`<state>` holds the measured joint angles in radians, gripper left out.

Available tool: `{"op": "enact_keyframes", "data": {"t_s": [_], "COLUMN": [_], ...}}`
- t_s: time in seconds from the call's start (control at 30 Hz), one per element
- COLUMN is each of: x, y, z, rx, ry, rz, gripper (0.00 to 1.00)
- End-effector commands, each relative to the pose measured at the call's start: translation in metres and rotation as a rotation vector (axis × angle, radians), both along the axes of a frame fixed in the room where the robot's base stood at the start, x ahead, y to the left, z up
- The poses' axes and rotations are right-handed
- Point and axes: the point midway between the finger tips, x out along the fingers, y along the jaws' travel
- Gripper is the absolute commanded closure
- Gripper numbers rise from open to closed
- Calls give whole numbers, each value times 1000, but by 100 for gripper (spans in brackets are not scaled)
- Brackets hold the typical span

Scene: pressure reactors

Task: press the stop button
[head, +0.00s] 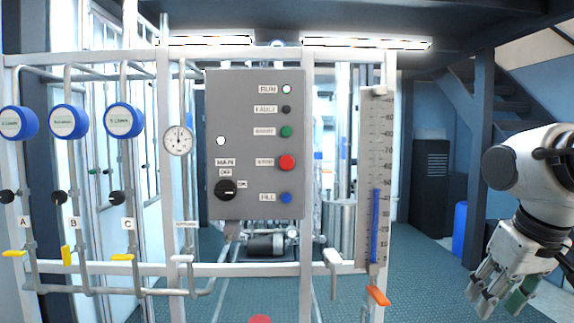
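The red stop button (286,162) sits on the right side of a grey control panel (240,100), beside a label that appears to read STOP. A green button (286,131) is above it and a blue button (286,197) labelled FILL is below it. My gripper (503,293) is at the lower right, well to the right of the panel and lower than the button. Its fingers are apart and point down to the left, with nothing seen between them. Nothing covers the stop button.
A black MAIN selector (225,190) is on the panel's lower left. A level gauge (376,180) with an orange handle (378,295) stands between panel and gripper. A white-handled valve (333,262) juts below the panel. Blue-rimmed dials (124,120) are at left.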

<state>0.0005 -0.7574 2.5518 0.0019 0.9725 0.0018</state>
Motion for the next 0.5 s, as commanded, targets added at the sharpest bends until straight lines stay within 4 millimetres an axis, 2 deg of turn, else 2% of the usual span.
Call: {"op": "enact_keyframes", "data": {"t_s": [0.17,0.37,0.5], "x": [0,0,0], "y": [0,0,0], "z": [0,0,0], "rx": [0,0,0], "ry": [0,0,0], "rz": [0,0,0], "gripper": [62,98,100]}}
